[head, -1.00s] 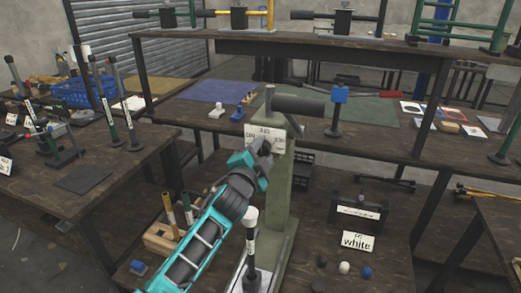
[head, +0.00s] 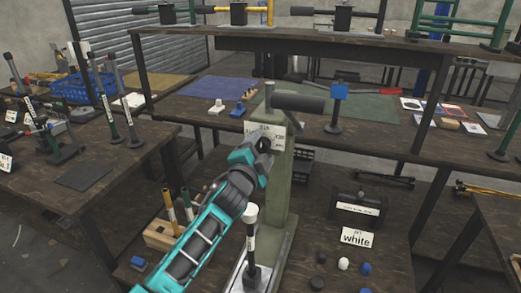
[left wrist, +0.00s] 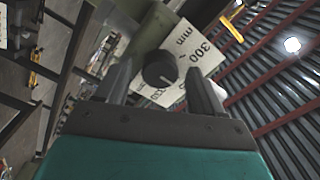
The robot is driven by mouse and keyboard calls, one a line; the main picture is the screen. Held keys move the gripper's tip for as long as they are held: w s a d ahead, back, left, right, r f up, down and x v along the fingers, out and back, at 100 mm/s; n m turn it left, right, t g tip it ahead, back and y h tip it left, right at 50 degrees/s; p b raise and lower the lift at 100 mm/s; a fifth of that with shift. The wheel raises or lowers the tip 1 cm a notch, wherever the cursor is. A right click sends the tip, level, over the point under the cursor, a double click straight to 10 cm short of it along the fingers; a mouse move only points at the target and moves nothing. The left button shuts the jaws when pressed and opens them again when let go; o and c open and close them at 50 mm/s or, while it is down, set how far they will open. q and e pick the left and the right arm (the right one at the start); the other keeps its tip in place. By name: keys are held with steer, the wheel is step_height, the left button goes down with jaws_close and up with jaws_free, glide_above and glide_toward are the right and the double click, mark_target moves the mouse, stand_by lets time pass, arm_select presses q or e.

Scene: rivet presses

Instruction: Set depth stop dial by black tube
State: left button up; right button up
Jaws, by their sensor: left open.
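The dial (head: 265,145) is a dark round knob on a white scale plate (head: 277,131) on the green-grey press column (head: 279,188). In the left wrist view the knob (left wrist: 160,69) has a pale pointer line, and the plate (left wrist: 192,48) reads "300" and "mm"; other numbers are partly hidden. My left gripper (head: 260,152) is at the dial; in the wrist view its open fingers (left wrist: 160,88) stand either side of the knob, with gaps visible. A black tube with white bands and a white top (head: 251,247) stands upright on the press base. My right gripper is out of view.
The press has a thick dark handle (head: 297,103) above the plate. A wooden holder (head: 160,237) with several tubes is at lower left. A "white" card (head: 357,238), a dark box (head: 358,207) and small black, white and blue pieces lie to the right.

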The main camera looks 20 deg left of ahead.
arm_select(q)
steer(key=s, duration=1.3)
steer(key=shift+a, duration=0.2)
steer(key=s+f+n+g, duration=0.3)
steer(key=s+f+n, duration=0.2)
steer(key=s+f, duration=0.5)
steer(key=s+f+n+g+h, duration=0.1)
steer(key=s+f+n+g, duration=0.3)
steer(key=s+f, duration=0.6)
step_height(320, 180, down, 4)
steer(key=shift+d+f+n, duration=0.1)
steer(key=shift+d+n, duration=0.35)
steer(key=shift+n, duration=0.25)
